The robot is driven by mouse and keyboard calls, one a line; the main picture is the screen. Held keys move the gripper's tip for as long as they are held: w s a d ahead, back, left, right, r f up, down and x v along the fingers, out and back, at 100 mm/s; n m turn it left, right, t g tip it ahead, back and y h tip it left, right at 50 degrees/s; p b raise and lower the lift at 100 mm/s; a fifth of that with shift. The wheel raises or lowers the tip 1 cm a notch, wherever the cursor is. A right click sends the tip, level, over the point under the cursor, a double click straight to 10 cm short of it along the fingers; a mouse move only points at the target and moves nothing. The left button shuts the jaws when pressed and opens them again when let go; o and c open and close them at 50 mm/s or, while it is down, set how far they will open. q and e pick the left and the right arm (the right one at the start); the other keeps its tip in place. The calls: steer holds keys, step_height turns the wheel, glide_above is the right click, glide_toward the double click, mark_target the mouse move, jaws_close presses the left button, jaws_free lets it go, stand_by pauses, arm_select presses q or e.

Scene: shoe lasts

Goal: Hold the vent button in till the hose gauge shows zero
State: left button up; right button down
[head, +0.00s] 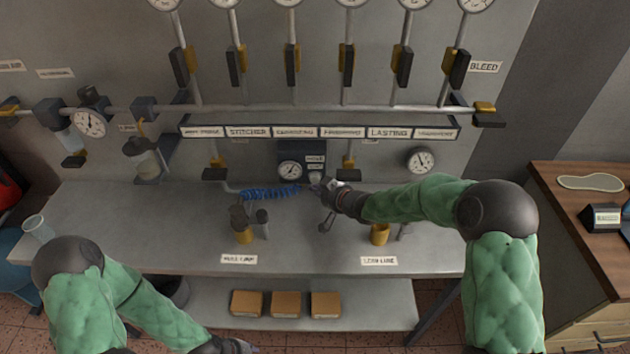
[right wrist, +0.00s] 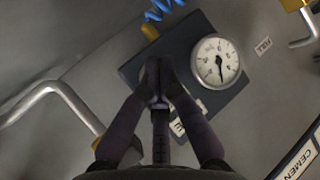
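The hose gauge (head: 290,170) is a white dial on a dark block (head: 289,150) on the back wall. It shows larger in the right wrist view (right wrist: 217,62), its needle pointing to the picture's bottom; the numbers are too small to read. My right gripper (head: 320,188) is at the block's lower right. Its fingertips (right wrist: 157,72) are together in front of the block, beside the dial. The vent button is not visible, and I cannot tell whether they touch or press it. My left gripper (head: 232,345) is low at the bottom edge, its fingers unclear.
A coiled blue hose (head: 270,193) runs left of the block. Yellow-and-dark tools stand on the bench (head: 300,250), and a yellow cup (head: 380,234) stands at its right. Pipes with yellow valve handles line the wall. Boxes (head: 286,304) sit on the lower shelf.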

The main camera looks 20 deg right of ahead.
steer(key=shift+w, duration=0.1)
steer(key=shift+w+d, duration=0.15)
steer(key=shift+w, duration=0.15)
steer(key=shift+w+d+r+p, duration=0.1)
steer(key=shift+w+d+p, duration=0.05)
steer(key=shift+w+p, duration=0.4)
stand_by(3.8)
steer(key=shift+s, duration=0.15)
steer(key=shift+s+a+b, duration=0.3)
steer(key=shift+s, duration=0.5)
steer(key=s, duration=0.2)
steer(key=s+a+b, duration=0.1)
steer(key=s, duration=0.2)
steer(key=shift+a, duration=0.2)
